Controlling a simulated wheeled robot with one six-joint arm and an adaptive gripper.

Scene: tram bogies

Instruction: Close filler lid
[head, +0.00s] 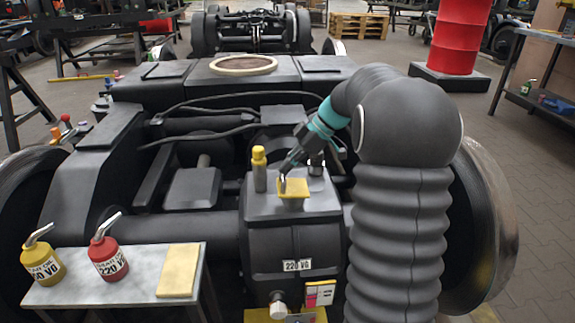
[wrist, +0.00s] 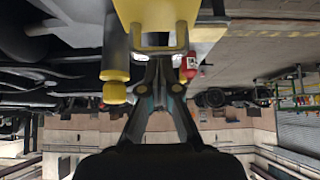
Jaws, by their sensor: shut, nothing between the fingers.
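The yellow filler lid (head: 293,188) is on top of the dark gearbox housing (head: 265,245), near the middle of the head view. In the wrist view the lid (wrist: 157,16) fills the top centre, with a loop-shaped handle at its edge. I cannot tell how far the lid is open. My gripper (head: 284,171) reaches down from the upper right to the lid's far edge. In the wrist view the gripper (wrist: 158,62) has its fingertips together close to the handle, with nothing held. Whether they touch it is unclear.
A yellow-capped post (head: 259,168) stands just left of the lid. A side table (head: 130,270) at the lower left holds a yellow oil can (head: 42,262), a red oil can (head: 108,257) and a yellow cloth (head: 178,270). Dark hoses (head: 215,108) cross behind the gearbox.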

